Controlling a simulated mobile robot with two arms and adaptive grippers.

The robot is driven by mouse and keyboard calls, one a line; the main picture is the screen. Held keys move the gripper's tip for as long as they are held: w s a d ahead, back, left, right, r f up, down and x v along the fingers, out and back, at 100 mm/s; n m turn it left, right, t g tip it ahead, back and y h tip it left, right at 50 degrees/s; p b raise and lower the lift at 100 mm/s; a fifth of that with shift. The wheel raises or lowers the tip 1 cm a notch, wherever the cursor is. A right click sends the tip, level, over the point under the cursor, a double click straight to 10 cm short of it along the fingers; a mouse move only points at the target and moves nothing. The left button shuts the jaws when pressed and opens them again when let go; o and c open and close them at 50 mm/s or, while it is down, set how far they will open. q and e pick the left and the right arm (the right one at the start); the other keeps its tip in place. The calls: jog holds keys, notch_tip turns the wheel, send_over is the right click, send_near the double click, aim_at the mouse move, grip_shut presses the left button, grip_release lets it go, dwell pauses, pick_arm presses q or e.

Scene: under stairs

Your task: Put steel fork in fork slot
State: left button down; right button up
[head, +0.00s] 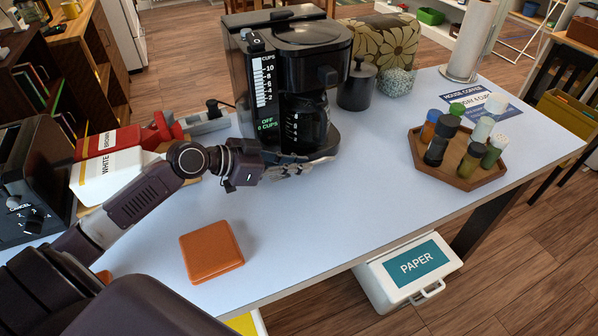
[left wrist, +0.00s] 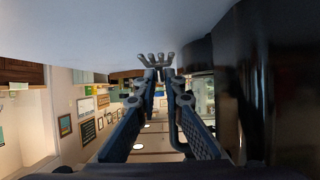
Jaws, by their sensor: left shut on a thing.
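My left gripper (head: 276,165) is low over the pale table, right by the front of the black coffee maker's base. It is shut on a steel fork (head: 290,170), whose silver end shows just past the fingers. In the left wrist view the fork's tines (left wrist: 155,58) stick out beyond the closed fingertips (left wrist: 163,78). The fork's handle is hidden by the fingers. I see no fork slot in either view. My right gripper is not in view.
The coffee maker (head: 290,75) stands close behind the gripper. The table's front middle is clear.

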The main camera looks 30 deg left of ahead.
aim_at(299, 182)
pick_arm(q)
jog(key=shift+f, duration=1.55)
jog(key=shift+f, duration=0.15)
jog(key=c, duration=2)
grip_release()
jog(key=shift+c, duration=0.2)
